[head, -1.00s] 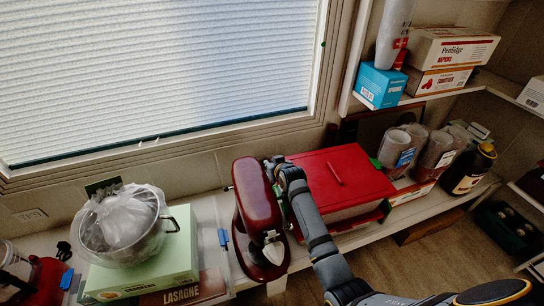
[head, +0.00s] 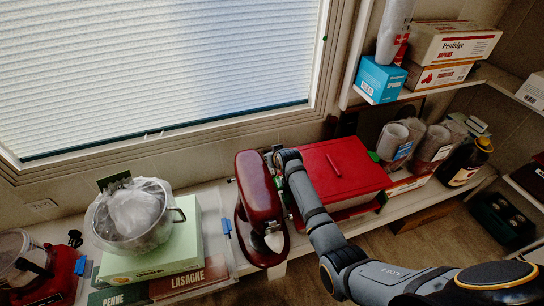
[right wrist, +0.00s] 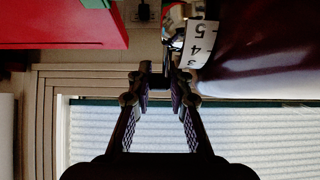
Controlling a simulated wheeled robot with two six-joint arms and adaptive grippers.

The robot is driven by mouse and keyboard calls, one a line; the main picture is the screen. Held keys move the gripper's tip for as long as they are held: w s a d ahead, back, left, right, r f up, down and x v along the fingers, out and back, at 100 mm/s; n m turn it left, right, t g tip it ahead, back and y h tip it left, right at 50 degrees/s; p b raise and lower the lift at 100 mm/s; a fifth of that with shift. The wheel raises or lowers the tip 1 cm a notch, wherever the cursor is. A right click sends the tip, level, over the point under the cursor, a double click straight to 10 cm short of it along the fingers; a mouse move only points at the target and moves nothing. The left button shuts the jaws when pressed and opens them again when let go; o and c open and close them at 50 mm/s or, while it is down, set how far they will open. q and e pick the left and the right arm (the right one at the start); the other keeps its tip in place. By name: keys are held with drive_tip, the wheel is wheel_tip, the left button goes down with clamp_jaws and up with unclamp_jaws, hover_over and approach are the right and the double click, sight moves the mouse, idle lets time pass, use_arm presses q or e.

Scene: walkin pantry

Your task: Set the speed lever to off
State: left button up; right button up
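The dark red stand mixer (head: 259,205) stands on the shelf below the window. In the right wrist view its glossy body (right wrist: 260,50) fills the upper right. A white speed scale (right wrist: 197,43) shows the numbers 5, 4 and 3. A small dark part beside the scale may be the speed lever; I cannot make it out clearly. My right gripper (right wrist: 159,82) has its fingertips apart, close to the scale's lower left side. In the head view my right arm reaches to the mixer's right side, and its fingertips are hidden. My left gripper is not in view.
A red-lidded box (head: 340,172) stands close to the right of the mixer and my arm. A metal bowl with a plastic bag (head: 137,215) rests on a green box (head: 165,262) at left. Jars (head: 393,142) stand farther right. A wall socket (right wrist: 145,12) is behind.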

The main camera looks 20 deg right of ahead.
drive_tip(key=shift+o, duration=0.5)
drive_tip(key=v, duration=1.2)
